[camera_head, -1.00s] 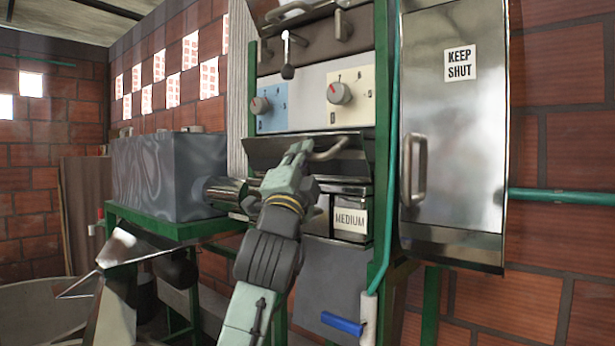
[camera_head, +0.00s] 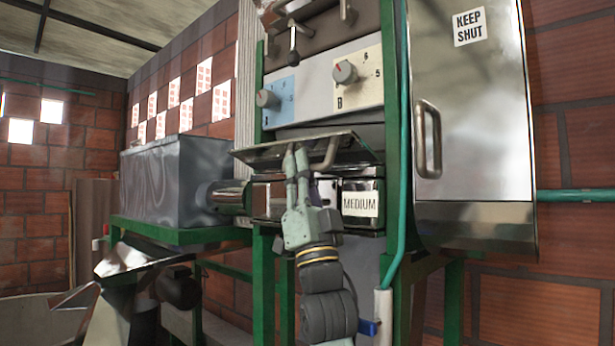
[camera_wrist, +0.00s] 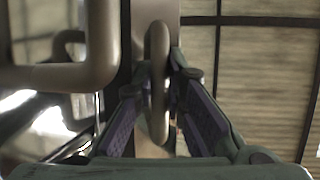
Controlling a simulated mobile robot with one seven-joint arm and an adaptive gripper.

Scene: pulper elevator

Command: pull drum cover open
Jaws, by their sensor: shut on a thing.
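The drum cover (camera_head: 262,155) is a grey metal flap under the dial panel. It is tilted outward, its front edge lifted, with a dark gap above the trays below. Its bar handle (camera_head: 331,152) is on the front. My gripper (camera_head: 297,158) reaches up from below and is shut on the left part of this handle. In the wrist view the handle bar (camera_wrist: 158,75) runs between my two fingers (camera_wrist: 160,98). The fingers hide part of the handle in the head view.
A tray labelled MEDIUM (camera_head: 361,204) sits just below the cover. A metal cabinet marked KEEP SHUT (camera_head: 475,110) stands at right, beside a green pipe (camera_head: 401,150). Two dials (camera_head: 345,72) and several levers are above. A grey tank (camera_head: 165,180) is at left.

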